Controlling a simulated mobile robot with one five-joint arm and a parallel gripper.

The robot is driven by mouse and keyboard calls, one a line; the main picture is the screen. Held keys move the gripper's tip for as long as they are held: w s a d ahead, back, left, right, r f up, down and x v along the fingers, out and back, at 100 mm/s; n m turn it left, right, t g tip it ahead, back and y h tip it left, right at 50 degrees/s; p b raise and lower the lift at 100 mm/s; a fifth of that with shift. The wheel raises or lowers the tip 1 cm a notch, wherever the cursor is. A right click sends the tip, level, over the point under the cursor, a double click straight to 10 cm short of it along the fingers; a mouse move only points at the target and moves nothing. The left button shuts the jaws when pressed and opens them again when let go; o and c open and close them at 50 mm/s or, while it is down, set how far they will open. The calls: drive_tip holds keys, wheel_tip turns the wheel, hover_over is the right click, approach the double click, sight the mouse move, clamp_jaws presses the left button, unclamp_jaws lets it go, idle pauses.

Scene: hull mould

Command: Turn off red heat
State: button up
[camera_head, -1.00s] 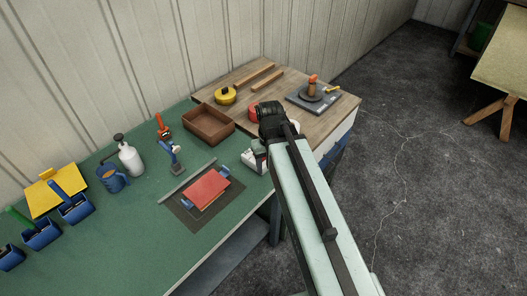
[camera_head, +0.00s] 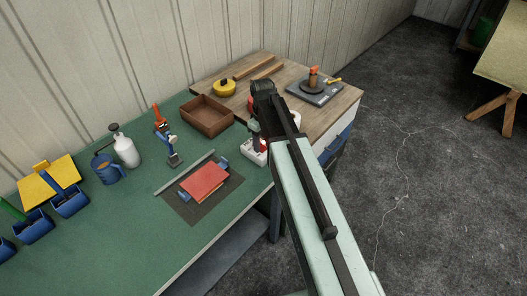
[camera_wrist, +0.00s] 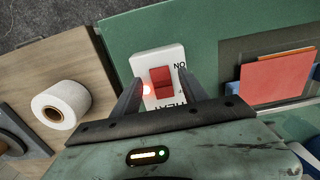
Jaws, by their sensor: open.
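The heat switch is a white box (camera_wrist: 172,58) with a red rocker (camera_wrist: 161,81). It bears the words HEAT and ON, and a small red light (camera_wrist: 147,90) glows beside the rocker. In the head view the white box (camera_head: 250,157) stands at the green bench's right end, partly hidden by my arm. My gripper (camera_wrist: 160,80) is open in the wrist view, one finger on each side of the rocker, with nothing between them but the view of it. I cannot tell whether the fingers touch the box. In the head view my gripper (camera_head: 257,128) is above the box.
A red slab (camera_head: 204,182) lies on a dark mat left of the switch. A brown tray (camera_head: 207,115) and a small blue-handled tool (camera_head: 174,150) stand behind. A white roll (camera_wrist: 62,104) is on the wooden bench beside it.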

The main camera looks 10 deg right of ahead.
drive_tip(key=shift+f, duration=0.8)
drive_tip(key=shift+r, duration=0.1)
